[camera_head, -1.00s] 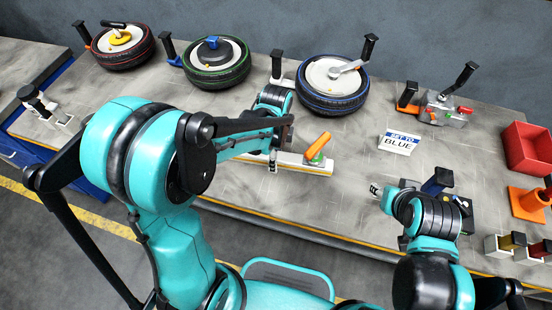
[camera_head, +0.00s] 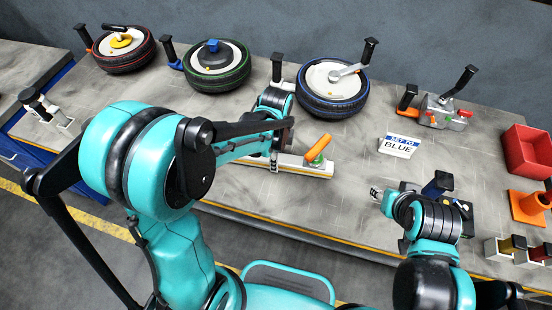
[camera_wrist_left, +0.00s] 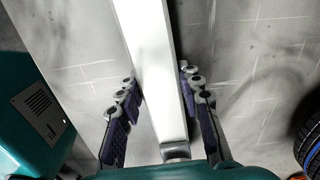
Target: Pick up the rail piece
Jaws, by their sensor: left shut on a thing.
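The rail piece (camera_head: 292,162) is a long pale bar near the front edge of the grey table, with an orange-handled part (camera_head: 318,149) at its right end. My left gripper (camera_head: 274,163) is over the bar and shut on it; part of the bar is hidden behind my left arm. In the left wrist view, the white rail (camera_wrist_left: 156,55) runs between the two dark fingers (camera_wrist_left: 158,88). I cannot tell whether it is clear of the table. My right gripper (camera_head: 376,194) is at the right, apart from the rail; its finger opening is too small to read.
Three tyres, red-rimmed (camera_head: 108,62), green-rimmed (camera_head: 202,80) and blue-rimmed (camera_head: 320,103), lie along the back. A "SET TO BLUE" sign (camera_head: 399,146) stands right of the rail. A red bin (camera_head: 528,155) and orange block (camera_head: 527,207) are far right. The centre-right tabletop is partly clear.

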